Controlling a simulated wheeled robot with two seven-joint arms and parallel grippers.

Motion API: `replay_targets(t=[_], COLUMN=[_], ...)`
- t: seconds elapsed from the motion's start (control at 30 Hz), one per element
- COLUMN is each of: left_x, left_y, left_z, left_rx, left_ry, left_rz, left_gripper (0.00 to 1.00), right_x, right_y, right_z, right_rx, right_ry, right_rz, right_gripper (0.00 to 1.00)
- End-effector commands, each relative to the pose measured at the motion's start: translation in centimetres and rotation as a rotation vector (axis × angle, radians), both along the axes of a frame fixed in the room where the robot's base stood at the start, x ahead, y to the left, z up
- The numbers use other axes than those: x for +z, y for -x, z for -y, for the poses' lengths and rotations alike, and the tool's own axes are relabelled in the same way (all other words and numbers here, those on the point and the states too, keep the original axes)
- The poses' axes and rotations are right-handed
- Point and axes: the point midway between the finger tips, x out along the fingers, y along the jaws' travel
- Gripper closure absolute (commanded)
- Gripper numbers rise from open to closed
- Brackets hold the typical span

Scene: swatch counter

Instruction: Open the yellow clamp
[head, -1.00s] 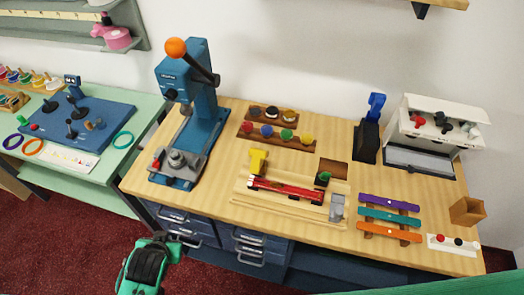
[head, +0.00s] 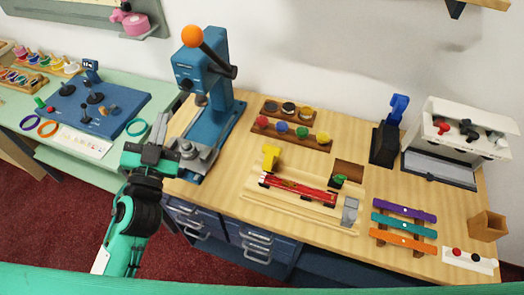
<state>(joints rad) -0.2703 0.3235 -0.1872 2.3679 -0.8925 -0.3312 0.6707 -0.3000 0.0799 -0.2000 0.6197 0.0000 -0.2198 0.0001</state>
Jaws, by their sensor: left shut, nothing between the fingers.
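The yellow clamp (head: 271,157) stands upright at the left end of a wooden fixture (head: 262,196) on the wooden bench, beside the rear end of a long red car (head: 297,189). Whether its jaw presses on the car is too small to tell. My left gripper (head: 179,102) is shut and empty. It is raised left of the blue press, well to the left of the clamp and apart from it. My right gripper is out of view.
The blue press (head: 214,125) with an orange-knobbed lever (head: 192,37) stands between my left gripper and the clamp. A rack of coloured knobs (head: 290,132) lies behind the clamp. A green knob (head: 339,181) stands right of it. Bare bench lies left of the fixture.

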Motion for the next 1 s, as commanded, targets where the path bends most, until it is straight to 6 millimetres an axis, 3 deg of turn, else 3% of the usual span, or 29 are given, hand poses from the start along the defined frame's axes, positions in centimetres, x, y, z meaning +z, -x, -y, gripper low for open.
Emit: replay_targets(t=[0.1,0.2,0.43,0.7,1.0], left_x=[2.5,3.7,3.8,-0.7,-6.4], left_y=[0.0,0.4,1.8,3.0,2.7], left_z=[2.6,5.0,10.1,13.5,12.6], left_rx=[-0.130,-0.252,-0.541,-0.847,-1.020], left_ry=[-0.087,-0.170,-0.401,-0.720,-0.998], left_rz=[0.129,0.211,0.305,0.222,-0.008], left_gripper=[1.00,1.00,1.00,1.00,1.00], right_x=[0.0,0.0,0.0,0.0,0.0], right_y=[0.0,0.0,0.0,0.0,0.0], right_z=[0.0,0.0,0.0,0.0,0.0], right_rx=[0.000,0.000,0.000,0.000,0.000], right_ry=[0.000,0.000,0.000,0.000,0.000], right_rz=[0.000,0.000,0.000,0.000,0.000], right_gripper=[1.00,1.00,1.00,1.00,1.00])
